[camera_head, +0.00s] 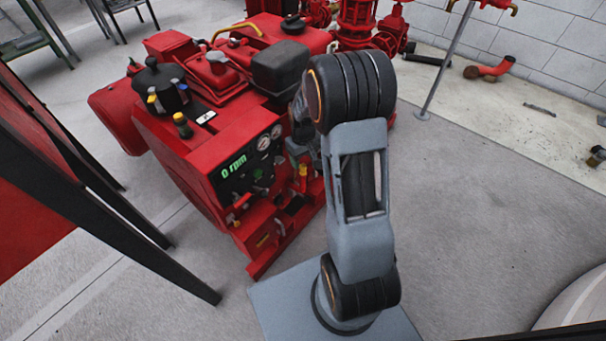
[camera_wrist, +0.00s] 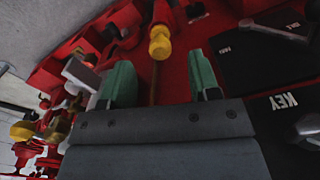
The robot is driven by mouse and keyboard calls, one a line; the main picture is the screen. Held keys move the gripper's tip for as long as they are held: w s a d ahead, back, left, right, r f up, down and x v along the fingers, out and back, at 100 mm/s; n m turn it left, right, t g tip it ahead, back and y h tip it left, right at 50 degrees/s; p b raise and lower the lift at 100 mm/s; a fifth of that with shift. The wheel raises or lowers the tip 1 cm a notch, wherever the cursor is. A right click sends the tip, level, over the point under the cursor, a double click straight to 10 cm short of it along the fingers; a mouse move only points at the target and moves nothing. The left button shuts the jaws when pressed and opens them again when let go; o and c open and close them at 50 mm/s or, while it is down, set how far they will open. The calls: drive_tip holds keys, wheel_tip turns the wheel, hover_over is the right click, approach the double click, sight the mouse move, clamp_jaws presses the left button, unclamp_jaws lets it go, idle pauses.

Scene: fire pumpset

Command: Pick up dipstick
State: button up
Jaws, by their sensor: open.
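The dipstick appears to be the thin rod with a yellow knobbed handle (camera_wrist: 160,43) in the wrist view, standing against the red engine body. My gripper (camera_wrist: 161,80) is open, with its two green fingers apart. The yellow handle shows between and just beyond the fingertips, and neither finger visibly touches it. Part of the rod shows between the fingers, and its lower part is hidden by the gripper. In the head view, a small yellow-orange handle (camera_head: 303,171) on the pump engine may be the same dipstick. My gripper there is mostly hidden behind my arm.
The red engine (camera_head: 220,160) carries a panel reading 0 rpm (camera_head: 235,166). In the wrist view, a black panel marked KEY (camera_wrist: 280,70) is close on the right, and red and yellow fittings (camera_wrist: 25,130) are on the left. Dark frame legs (camera_head: 150,235) stand left.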

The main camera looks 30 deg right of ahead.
sight(303, 165)
wheel_tip(303, 165, down, 5)
drive_tip(key=shift+w+r+b, duration=0.1)
drive_tip(key=shift+r+b, duration=0.05)
drive_tip(key=shift+b, duration=0.7)
drive_tip(key=c, duration=0.8)
drive_tip(key=shift+r, duration=0.15)
